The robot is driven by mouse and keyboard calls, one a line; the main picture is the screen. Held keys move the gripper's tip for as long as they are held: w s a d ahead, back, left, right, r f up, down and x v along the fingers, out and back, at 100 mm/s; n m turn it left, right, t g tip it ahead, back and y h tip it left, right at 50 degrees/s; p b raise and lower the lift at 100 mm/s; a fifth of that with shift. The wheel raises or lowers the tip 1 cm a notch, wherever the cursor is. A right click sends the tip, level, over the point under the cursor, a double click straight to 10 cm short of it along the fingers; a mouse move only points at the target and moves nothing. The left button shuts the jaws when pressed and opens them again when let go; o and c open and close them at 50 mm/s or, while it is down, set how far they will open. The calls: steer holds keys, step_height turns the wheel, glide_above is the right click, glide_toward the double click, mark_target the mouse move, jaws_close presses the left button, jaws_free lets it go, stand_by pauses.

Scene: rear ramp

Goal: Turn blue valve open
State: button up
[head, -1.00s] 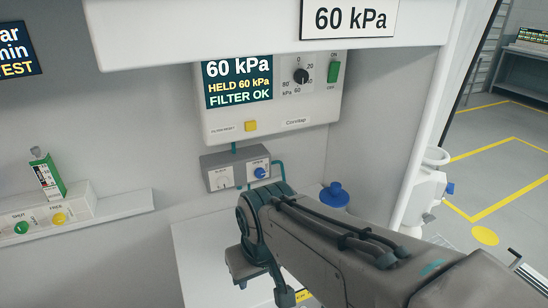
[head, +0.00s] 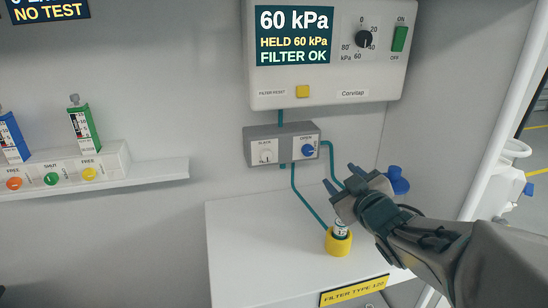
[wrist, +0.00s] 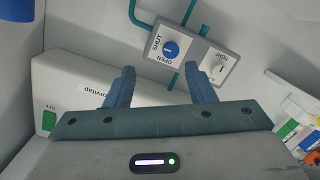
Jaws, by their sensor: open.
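The blue valve (head: 308,151) is a small round knob on the right half of a grey valve box (head: 251,132) below the display unit. It also shows in the wrist view (wrist: 171,49), between the words SHUT and OPEN; its exact turn position is too small to tell. My gripper (head: 341,177) is open and empty, its fingers pointing toward the box from the lower right, apart from the valve. In the wrist view, the gripper's two fingers (wrist: 160,68) lie below the valve, which shows beyond and roughly between their tips.
A white knob (head: 265,156) sits left on the same box. Teal pipes (head: 307,205) run down to a yellow-based filter holder (head: 338,242) on a white ledge (head: 240,245). A blue-capped container (head: 397,181) stands behind my wrist. The display (head: 294,36) reads 60 kPa, HELD, FILTER OK.

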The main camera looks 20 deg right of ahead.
mark_target(309, 152)
steer(key=w, duration=0.4)
steer(key=w+a+n+y, duration=0.1)
steer(key=w, duration=0.3)
steer(key=w+a+t+y+b, duration=0.1)
steer(key=w, duration=0.4)
steer(key=shift+a+f+n, duration=0.1)
steer(key=shift+a+n, duration=0.05)
steer(key=shift+n, duration=0.25)
steer(key=shift+c, duration=0.3)
steer(key=c, duration=0.9)
steer(key=shift+a, duration=0.1)
